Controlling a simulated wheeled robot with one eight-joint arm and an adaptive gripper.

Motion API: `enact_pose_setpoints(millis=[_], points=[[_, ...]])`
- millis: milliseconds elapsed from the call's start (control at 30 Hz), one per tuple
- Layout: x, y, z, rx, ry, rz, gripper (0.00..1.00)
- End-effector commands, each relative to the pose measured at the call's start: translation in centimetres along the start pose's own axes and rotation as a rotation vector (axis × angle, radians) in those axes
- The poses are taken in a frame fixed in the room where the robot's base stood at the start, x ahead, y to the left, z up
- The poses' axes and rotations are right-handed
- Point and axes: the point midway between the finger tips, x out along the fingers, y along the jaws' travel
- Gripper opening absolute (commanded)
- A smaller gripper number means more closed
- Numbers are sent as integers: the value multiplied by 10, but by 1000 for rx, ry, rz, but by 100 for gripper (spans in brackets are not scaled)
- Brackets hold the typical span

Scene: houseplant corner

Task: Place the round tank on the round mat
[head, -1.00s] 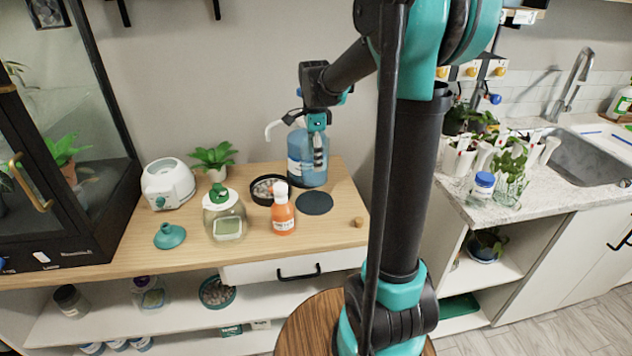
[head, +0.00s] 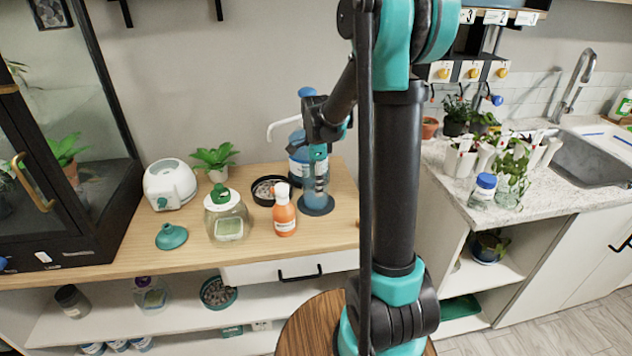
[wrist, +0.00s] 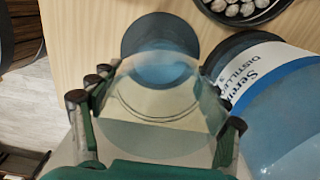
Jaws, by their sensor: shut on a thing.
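The round tank (head: 316,186) is a clear, see-through cylinder. My gripper (head: 318,158) is shut on it from above, and its fingers grip both sides of the tank (wrist: 155,105) in the wrist view. The round mat (head: 317,210) is a flat dark disc on the wooden counter. The tank is upright over the mat in the head view; whether its base touches the mat is unclear. In the wrist view the mat (wrist: 150,30) shows beyond the tank and partly through its clear wall.
A large blue water bottle (head: 297,150) with a pump stands close behind the tank; in the wrist view the bottle (wrist: 280,110) is close at its right. A black dish of pebbles (head: 262,188), an orange bottle (head: 285,216) and a green-lidded jar (head: 226,217) stand to the left.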

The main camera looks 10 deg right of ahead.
Motion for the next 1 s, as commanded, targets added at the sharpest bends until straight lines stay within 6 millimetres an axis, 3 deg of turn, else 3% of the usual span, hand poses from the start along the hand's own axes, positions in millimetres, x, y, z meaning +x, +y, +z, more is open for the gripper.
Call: enact_pose_setpoints(millis=[67, 100, 267, 667, 867, 1000], points=[[2, 0, 0, 0, 0, 0, 37], [2, 0, 0, 0, 0, 0, 78], [2, 0, 0, 0, 0, 0, 96], [-2, 0, 0, 0, 0, 0, 96], [-28, 0, 0, 0, 0, 0, 96], [-56, 0, 0, 0, 0, 0, 96]])
